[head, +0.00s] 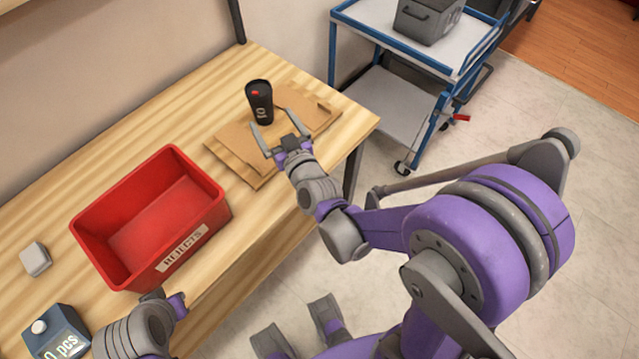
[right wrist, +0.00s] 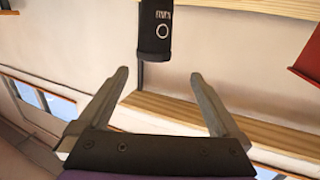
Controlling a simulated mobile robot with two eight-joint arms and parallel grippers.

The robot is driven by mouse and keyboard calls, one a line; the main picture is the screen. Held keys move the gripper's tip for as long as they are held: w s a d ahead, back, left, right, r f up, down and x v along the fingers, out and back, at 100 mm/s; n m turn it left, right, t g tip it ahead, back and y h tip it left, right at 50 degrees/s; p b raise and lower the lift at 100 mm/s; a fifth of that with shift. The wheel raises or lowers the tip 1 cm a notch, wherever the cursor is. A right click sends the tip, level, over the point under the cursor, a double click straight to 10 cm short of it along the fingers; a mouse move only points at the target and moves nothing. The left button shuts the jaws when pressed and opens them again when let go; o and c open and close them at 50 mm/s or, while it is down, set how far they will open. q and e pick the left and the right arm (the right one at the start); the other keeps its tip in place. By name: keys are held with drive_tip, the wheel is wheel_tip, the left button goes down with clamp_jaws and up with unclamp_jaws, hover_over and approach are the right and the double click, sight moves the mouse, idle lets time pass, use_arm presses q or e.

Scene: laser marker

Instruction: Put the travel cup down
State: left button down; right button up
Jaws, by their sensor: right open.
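The travel cup (head: 261,104) is black with a red spot on its lid. It stands upright, apparently on the brown board (head: 236,142) on the wooden table. My right gripper (head: 270,117) is open and empty, its fingers pointing toward the cup from the near side. In the right wrist view, which looks upside down, the cup (right wrist: 155,32) lies beyond the spread fingertips (right wrist: 160,73), with a gap between. Its base is out of that view. My left arm shows at the lower left in the head view, but its gripper fingers cannot be made out.
A red rejects bin (head: 208,218) stands left of the board. A blue-framed cart (head: 376,36) stands beyond the table's right end. Bare table lies between bin and board.

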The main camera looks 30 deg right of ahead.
drive_tip(key=s+f+g, duration=0.2)
drive_tip(key=s+g, duration=0.2)
drive_tip(key=s, duration=0.4)
drive_tip(key=s+d+f+g, duration=0.1)
drive_tip(key=s+g, duration=0.3)
drive_tip(key=s, duration=0.4)
drive_tip(key=s+f+g, duration=0.4)
drive_tip(key=s, duration=0.5)
drive_tip(key=shift+d, duration=0.3)
drive_tip(key=shift+f, duration=0.1)
use_arm(q)
wheel_tip(320, 180, up, 7)
drive_tip(key=w+p, duration=0.1)
drive_tip(key=p, duration=0.5)
use_arm(e)
wheel_tip(320, 180, up, 7)
drive_tip(key=w, duration=0.1)
drive_tip(key=shift+w, duration=0.2)
use_arm(q)
drive_tip(key=shift+w, duration=0.1)
